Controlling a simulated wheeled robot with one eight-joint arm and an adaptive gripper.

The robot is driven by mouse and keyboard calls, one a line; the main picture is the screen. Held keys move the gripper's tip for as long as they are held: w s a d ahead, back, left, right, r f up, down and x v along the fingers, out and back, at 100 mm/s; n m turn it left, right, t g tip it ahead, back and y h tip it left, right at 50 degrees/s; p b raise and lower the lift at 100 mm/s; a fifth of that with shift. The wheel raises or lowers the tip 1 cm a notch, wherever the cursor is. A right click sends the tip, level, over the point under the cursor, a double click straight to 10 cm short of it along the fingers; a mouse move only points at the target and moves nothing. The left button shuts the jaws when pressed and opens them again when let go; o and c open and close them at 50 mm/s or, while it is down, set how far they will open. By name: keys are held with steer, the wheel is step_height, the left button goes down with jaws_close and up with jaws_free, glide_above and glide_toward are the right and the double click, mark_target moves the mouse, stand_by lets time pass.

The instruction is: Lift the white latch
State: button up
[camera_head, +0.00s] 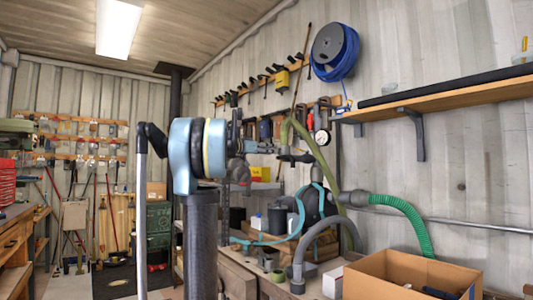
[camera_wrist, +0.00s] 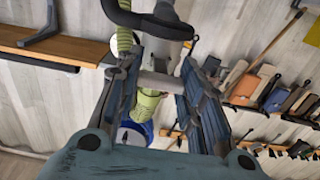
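My gripper (camera_wrist: 155,76) is open in the wrist view, with one dark finger on each side. A pale grey-white bar (camera_wrist: 158,82) shows between the fingertips; I cannot tell whether it is the white latch or whether a finger touches it. A dark curved fitting (camera_wrist: 150,20) and a green ribbed hose (camera_wrist: 125,38) are just beyond the fingertips. No clear white latch can be made out there.
A wooden shelf (camera_head: 470,97) with a dark bracket is on the right wall. A blue hose reel (camera_head: 337,48) and a rack of tools hang behind. An open cardboard box (camera_head: 385,283) and a green hose (camera_head: 412,222) are at lower right. A cluttered bench is below.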

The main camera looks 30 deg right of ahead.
steer(key=shift+w+r+y, duration=0.1)
steer(key=shift+r+y, duration=0.55)
steer(key=shift+y, duration=0.55)
steer(key=o, duration=1.1)
steer(key=v, duration=1.2)
steer(key=shift+w, duration=0.1)
